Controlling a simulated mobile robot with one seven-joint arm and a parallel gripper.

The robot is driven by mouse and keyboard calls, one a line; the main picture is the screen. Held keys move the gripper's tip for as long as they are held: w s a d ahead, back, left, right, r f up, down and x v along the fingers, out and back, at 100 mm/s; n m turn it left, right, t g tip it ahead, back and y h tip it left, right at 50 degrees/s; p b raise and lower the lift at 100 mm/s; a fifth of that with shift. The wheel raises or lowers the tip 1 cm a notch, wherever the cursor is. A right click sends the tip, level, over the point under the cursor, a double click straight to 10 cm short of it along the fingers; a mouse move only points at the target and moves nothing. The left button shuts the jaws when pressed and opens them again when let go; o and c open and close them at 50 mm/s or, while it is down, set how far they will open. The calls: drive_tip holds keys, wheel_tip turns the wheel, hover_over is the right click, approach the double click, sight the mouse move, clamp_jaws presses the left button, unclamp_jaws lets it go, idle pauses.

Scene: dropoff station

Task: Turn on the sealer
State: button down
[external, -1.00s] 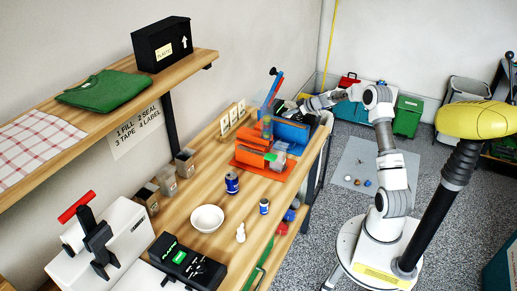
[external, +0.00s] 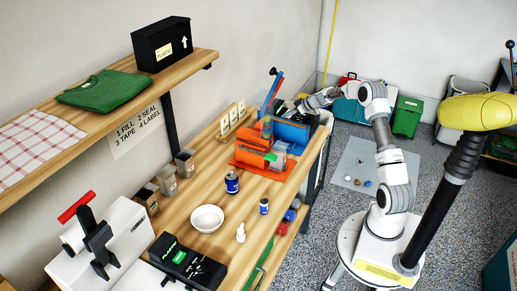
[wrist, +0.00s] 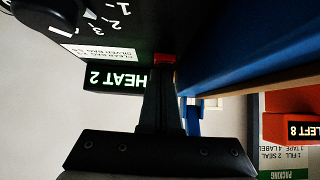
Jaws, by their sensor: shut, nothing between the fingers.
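The sealer is most likely the blue machine (external: 291,132) at the far end of the bench. In the wrist view its blue body (wrist: 240,45) runs along the upper right, beside a black panel (wrist: 150,25) with a numbered dial and a lit "HEAT 2" display (wrist: 117,78). A small red part (wrist: 164,59), perhaps a switch, is at the panel's edge. My gripper (wrist: 160,72) is shut and empty, its tips right at the red part; I cannot tell whether they touch. In the external view my gripper (external: 284,108) is small and partly hidden beside the sealer.
A wall shelf (external: 120,95) overhangs the left.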

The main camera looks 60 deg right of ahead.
drive_tip(key=shift+s+f, duration=0.1)
drive_tip(key=shift+s, duration=0.05)
drive_tip(key=shift+s+b, duration=0.7)
drive_tip(key=shift+b, duration=0.45)
drive_tip(key=r, duration=0.1)
drive_tip(key=r+p, duration=0.1)
drive_tip(key=r, duration=0.3)
drive_tip(key=shift+w, duration=0.4)
drive_tip(key=w+r+v, duration=0.1)
drive_tip(key=v, duration=0.8)
drive_tip(key=shift+r, duration=0.25)
